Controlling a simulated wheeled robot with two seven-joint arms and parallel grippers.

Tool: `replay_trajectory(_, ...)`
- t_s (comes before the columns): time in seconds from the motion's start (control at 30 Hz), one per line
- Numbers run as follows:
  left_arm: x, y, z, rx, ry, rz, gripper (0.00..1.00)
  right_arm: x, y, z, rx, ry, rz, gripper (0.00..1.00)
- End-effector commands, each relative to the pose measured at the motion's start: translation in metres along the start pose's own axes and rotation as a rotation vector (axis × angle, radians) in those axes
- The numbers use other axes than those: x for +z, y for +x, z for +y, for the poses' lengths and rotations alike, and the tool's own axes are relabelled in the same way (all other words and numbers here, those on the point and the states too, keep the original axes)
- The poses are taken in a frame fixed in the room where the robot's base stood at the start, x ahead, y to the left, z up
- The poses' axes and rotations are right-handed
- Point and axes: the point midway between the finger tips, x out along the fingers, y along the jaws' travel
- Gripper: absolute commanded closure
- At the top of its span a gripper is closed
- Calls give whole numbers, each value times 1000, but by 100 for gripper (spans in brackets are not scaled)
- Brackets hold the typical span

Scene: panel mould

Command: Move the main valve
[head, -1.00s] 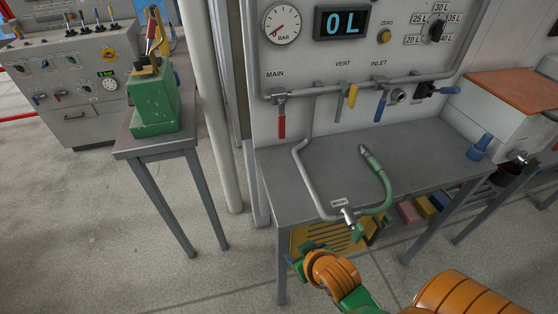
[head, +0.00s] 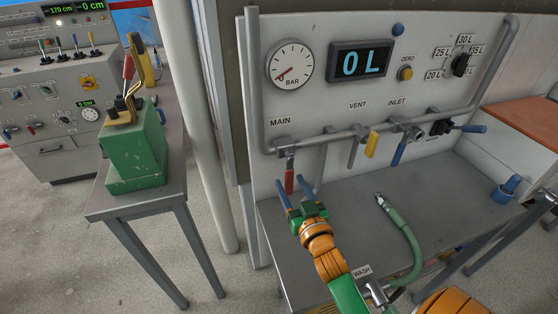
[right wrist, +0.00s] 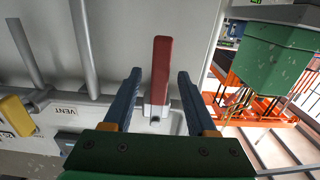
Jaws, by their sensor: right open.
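The main valve has a red lever (head: 289,180) that hangs straight down from the pipe under the MAIN label in the head view. In the right wrist view the red lever (right wrist: 160,72) stands between the two blue fingers, apart from both. My right gripper (head: 291,188) is open at the lever, its fingers on either side of it; it also shows in the right wrist view (right wrist: 158,90). My left gripper is not in view.
A yellow vent lever (head: 371,144) and a blue inlet lever (head: 398,154) hang to the right. A green hose (head: 403,232) lies on the grey bench (head: 345,190). A green machine (head: 135,150) stands on a side table at left.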

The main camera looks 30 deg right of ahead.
Motion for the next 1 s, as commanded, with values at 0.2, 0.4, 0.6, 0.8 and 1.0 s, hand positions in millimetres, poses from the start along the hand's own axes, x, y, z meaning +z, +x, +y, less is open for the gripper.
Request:
replay_trajectory(0.2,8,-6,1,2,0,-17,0,-2,44,0,0,0,2,43)
replay_trajectory(0.4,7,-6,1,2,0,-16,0,-1,62,0,0,0,0,43)
replay_trajectory(0.6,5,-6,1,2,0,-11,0,0,62,0,0,0,-1,45)
replay_trajectory(0.8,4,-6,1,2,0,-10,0,0,62,0,0,0,-1,99)
replay_trajectory(1.0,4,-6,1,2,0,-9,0,0,62,0,0,0,-1,100)
